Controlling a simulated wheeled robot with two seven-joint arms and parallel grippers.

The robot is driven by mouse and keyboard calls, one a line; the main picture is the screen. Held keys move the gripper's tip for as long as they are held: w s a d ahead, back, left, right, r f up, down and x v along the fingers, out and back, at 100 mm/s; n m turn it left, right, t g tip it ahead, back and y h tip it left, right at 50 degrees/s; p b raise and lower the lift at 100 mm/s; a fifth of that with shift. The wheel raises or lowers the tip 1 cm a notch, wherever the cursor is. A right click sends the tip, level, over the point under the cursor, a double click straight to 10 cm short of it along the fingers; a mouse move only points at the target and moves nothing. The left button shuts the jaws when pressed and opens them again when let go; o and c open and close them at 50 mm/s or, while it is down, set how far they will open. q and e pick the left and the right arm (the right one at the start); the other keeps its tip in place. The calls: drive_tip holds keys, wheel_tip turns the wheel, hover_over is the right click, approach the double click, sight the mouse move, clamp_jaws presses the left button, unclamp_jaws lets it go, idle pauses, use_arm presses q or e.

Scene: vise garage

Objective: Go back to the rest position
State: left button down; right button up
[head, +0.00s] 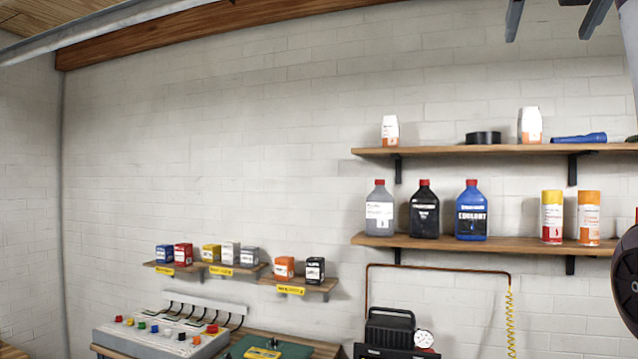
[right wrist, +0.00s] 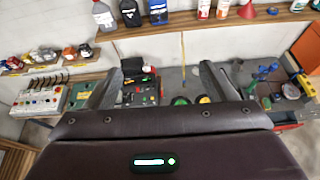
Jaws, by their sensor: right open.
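My right gripper (head: 555,18) shows at the top right of the head view, with its two dark fingers pointing down and apart. It is raised above the upper wall shelf in the picture. In the right wrist view the same gripper (right wrist: 160,84) is open, with nothing between its fingers. Behind the gap lie the workbench and floor, at a distance. My left gripper is in neither view.
An upper wall shelf (head: 480,150) and a lower shelf (head: 455,242) hold bottles and cans. Small shelves (head: 208,267) at the left carry little boxes above a control panel (head: 160,336). A black compressor-like unit (head: 390,330) stands below. The upper left wall is bare.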

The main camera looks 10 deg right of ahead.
drive_tip(key=w+a+f+m+g+y, duration=0.25)
drive_tip(key=w+f+m, duration=0.25)
drive_tip(key=w+f, duration=2.7)
drive_tip(key=w+a+f+m+g+y, duration=0.1)
drive_tip(key=a+f+m, duration=0.15)
drive_tip(key=f, duration=2.15)
drive_tip(key=w+a+f+m+g+y, duration=0.15)
drive_tip(key=f+m, duration=0.25)
drive_tip(key=f, duration=1.9)
drive_tip(key=s+a+f+m+g, duration=0.1)
drive_tip(key=s+a+f+m, duration=0.15)
drive_tip(key=s+f, duration=0.85)
drive_tip(key=s+a+f+m+g, duration=0.1)
drive_tip(key=s+f+m, duration=0.2)
drive_tip(key=s+f, duration=0.8)
drive_tip(key=s+a+f+m+g, duration=0.15)
drive_tip(key=s+f, duration=0.45)
drive_tip(key=f, duration=1.1)
drive_tip(key=s+a+f+m, duration=0.1)
drive_tip(key=s+f+m, duration=0.2)
drive_tip(key=s, duration=1)
drive_tip(key=s+a+f+m+g+y, duration=0.1)
drive_tip(key=s+f+m, duration=0.2)
drive_tip(key=s, duration=1.1)
drive_tip(key=s+a+f+m+g, duration=0.1)
drive_tip(key=s+f+m, duration=0.2)
drive_tip(key=s+f, duration=0.5)
drive_tip(key=s, duration=0.6)
drive_tip(key=shift+a+f, duration=0.15)
drive_tip(key=shift+f, duration=0.05)
